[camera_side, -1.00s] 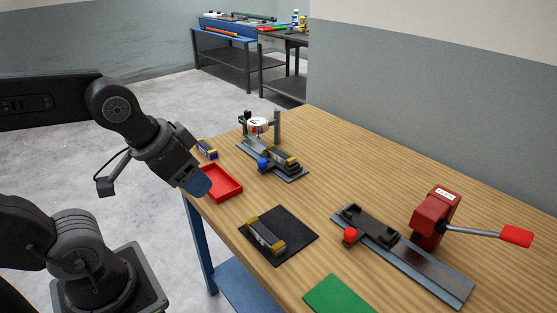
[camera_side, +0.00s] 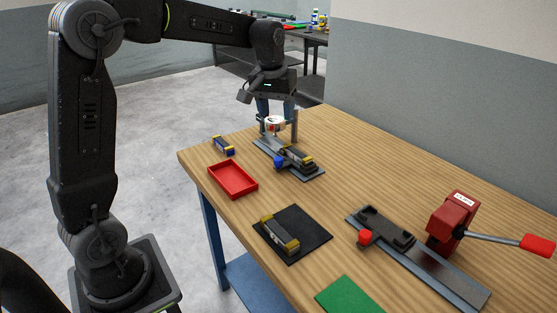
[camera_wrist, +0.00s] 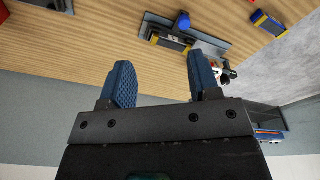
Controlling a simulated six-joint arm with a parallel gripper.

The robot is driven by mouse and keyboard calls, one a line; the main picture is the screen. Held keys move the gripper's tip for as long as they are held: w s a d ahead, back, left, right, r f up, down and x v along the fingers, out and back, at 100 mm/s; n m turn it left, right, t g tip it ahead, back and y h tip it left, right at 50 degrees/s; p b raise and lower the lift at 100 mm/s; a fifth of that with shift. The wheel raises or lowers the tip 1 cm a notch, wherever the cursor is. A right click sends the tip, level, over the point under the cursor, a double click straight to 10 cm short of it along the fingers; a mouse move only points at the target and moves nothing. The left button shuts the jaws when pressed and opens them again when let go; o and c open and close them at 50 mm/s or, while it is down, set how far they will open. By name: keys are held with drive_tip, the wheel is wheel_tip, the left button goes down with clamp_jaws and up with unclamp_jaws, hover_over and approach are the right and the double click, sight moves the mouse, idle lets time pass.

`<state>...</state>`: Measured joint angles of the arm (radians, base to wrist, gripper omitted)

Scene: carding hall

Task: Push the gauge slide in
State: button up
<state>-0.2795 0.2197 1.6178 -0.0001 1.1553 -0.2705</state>
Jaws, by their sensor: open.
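The gauge slide (camera_side: 297,160) sits on a grey rail (camera_side: 316,175) at the back of the table, with a blue knob (camera_side: 279,162) on its near side. A block with yellow ends (camera_side: 297,154) rests on it. The dial gauge (camera_side: 274,123) stands at the rail's far end. My gripper (camera_side: 276,107) is open and empty, pointing down by the dial; its exact depth is unclear. In the wrist view my fingers (camera_wrist: 163,80) are apart, with the slide's blue knob (camera_wrist: 183,22) ahead of them and the dial (camera_wrist: 226,72) partly behind the right finger.
A blue block with yellow ends (camera_side: 223,146) and a red tray (camera_side: 233,180) lie left of the gauge. Nearer are a black mat (camera_side: 304,249) with another block, a green mat (camera_side: 350,296), and a red lever press (camera_side: 455,220) beside a red-knobbed slide (camera_side: 385,227).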

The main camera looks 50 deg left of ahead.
sight(278, 158)
drive_tip(key=w+a+f+n+g, duration=0.2)
drive_tip(key=w+a+f+n, duration=0.1)
drive_tip(key=w+a+f, duration=0.5)
drive_tip(key=f, duration=0.9)
drive_tip(key=s+f, duration=0.1)
drive_tip(key=f, duration=0.4)
drive_tip(key=shift+a, duration=0.35)
drive_tip(key=shift+c, duration=0.4)
drive_tip(key=shift+r, duration=0.1)
clamp_jaws()
